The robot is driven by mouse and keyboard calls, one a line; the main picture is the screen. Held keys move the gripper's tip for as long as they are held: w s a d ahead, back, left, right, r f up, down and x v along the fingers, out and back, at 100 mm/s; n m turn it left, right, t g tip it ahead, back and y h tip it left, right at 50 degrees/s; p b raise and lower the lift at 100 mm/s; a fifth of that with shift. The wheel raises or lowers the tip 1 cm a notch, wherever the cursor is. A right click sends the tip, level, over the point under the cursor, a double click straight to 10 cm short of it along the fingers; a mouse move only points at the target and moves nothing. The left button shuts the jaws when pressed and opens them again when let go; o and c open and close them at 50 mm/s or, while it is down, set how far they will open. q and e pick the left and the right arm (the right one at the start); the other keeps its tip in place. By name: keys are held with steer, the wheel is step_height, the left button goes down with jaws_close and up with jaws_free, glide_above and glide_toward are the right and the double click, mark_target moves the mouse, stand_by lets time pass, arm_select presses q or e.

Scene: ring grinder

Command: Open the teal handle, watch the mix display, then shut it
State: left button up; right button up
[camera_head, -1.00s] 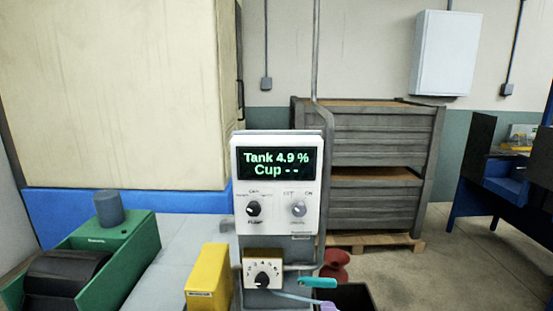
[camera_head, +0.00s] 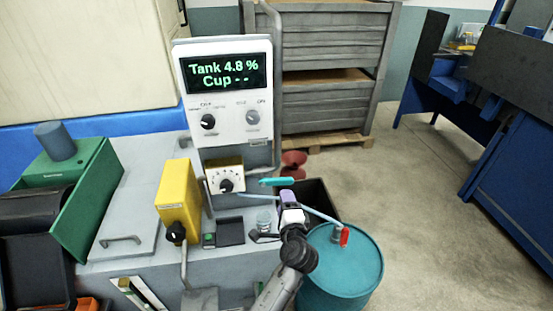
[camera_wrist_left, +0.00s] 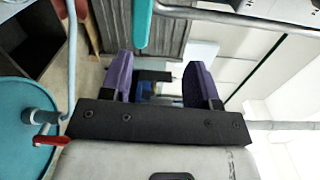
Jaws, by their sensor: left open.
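The mix display (camera_head: 223,75) reads "Tank 4.8 %" and "Cup - -". My left gripper (camera_head: 289,196) is just below the handle in the head view. Its purple fingers are apart in the left wrist view (camera_wrist_left: 157,78), with nothing held between them. My right gripper is out of view.
A blue-teal drum (camera_head: 340,270) with a red-handled tap (camera_head: 344,236) stands beside my left arm. A yellow box (camera_head: 178,200) and a dial box (camera_head: 226,178) sit on the grey machine. Floor at right is clear.

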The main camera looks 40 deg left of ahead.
arm_select(q)
steer(key=r+p, duration=0.2)
steer(key=p, duration=0.2)
glide_toward(283, 183)
steer(key=b+x, duration=0.1)
steer(key=x, duration=1.1)
steer(key=shift+w+a+b, duration=0.15)
steer(key=shift+a+b, duration=0.2)
steer(key=shift+b, duration=0.05)
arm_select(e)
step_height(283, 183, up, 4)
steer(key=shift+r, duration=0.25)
arm_select(q)
steer(key=shift+c, duration=0.4)
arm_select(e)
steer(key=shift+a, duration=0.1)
arm_select(q)
steer(key=shift+c, duration=1.4)
jaws_close()
